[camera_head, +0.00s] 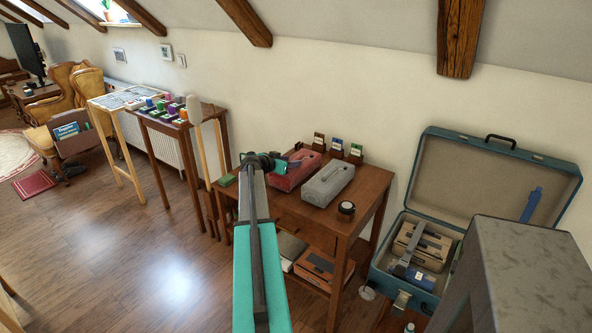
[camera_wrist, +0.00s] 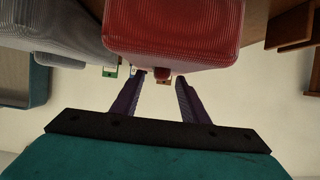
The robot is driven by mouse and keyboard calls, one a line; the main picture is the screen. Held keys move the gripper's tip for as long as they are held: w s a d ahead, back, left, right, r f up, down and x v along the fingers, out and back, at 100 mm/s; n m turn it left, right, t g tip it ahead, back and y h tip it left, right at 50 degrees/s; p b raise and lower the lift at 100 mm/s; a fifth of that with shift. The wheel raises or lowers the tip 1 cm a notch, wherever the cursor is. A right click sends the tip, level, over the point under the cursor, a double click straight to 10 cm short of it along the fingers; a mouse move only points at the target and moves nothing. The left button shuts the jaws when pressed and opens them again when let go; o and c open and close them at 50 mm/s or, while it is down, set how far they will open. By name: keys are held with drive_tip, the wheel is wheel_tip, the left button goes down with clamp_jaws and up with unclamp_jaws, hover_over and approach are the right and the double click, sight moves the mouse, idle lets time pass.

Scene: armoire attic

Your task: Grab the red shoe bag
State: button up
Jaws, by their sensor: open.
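The red shoe bag (camera_head: 290,178) lies on the wooden table, left of a similar grey bag (camera_head: 328,184). In the wrist view the red bag (camera_wrist: 172,28) fills the top middle, and the grey bag (camera_wrist: 62,28) is at upper left. My gripper (camera_wrist: 158,82) is open, its two dark fingers apart and pointing toward the red bag's near end. A small red knob or tab on that end shows between the fingertips. Nothing is held.
Several small cards on stands (camera_head: 336,147) stand behind the bags near the wall. A dark round tin (camera_head: 346,208) sits at the table's front right. An open teal suitcase (camera_head: 497,160) is at right. A lower shelf holds an orange box (camera_head: 318,268).

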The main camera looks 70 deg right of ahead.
clamp_jaws()
idle(1.4)
